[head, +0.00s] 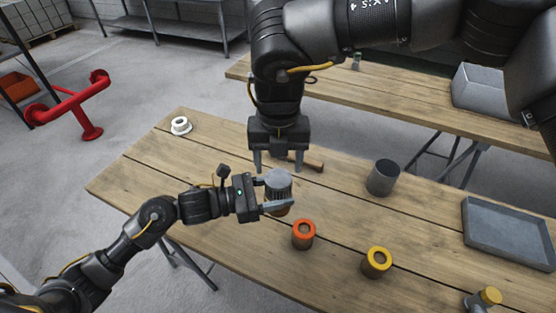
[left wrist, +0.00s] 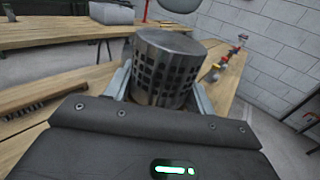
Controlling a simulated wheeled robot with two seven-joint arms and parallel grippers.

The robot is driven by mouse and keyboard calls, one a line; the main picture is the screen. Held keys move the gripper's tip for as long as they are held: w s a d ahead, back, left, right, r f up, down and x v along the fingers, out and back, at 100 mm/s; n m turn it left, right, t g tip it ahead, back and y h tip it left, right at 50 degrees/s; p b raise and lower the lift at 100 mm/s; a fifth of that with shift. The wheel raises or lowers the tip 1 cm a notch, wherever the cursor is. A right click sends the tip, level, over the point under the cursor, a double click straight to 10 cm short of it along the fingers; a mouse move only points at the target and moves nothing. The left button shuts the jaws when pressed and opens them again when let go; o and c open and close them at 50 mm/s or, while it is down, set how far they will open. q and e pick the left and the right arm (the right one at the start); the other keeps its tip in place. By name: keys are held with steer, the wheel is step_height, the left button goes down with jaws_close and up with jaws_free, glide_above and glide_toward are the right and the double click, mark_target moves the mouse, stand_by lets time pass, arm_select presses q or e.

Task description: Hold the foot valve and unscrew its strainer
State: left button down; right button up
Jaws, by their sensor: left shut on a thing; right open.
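The foot valve (head: 280,210) shows a brownish lower part under its grey slotted strainer (head: 278,185). The strainer faces up, over the middle of the near table. My left gripper (head: 279,203) comes in from the left and is shut on the foot valve. In the left wrist view the perforated strainer (left wrist: 165,70) stands between the left fingers; the valve body below is mostly hidden. My right gripper (head: 279,164) points down, open and empty, just behind the strainer in the head view. I see no contact between them.
On the near table (head: 150,160) stand an orange-topped cylinder (head: 303,236), a yellow-topped cylinder (head: 376,264), a grey cup (head: 383,178), a white flanged piece (head: 180,126) and a grey tray (head: 508,236). A brush (head: 310,163) lies behind the right gripper. The table's left part is mostly clear.

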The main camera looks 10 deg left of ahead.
mark_target(279, 177)
steer(key=shift+r+m, duration=0.15)
steer(key=shift+m, duration=0.15)
steer(key=shift+f, duration=4.05)
steer(key=c, duration=0.8)
steer(key=shift+o, duration=0.2)
steer(key=n, duration=0.3)
steer(key=shift+n, duration=0.4)
steer(key=o, duration=1.1)
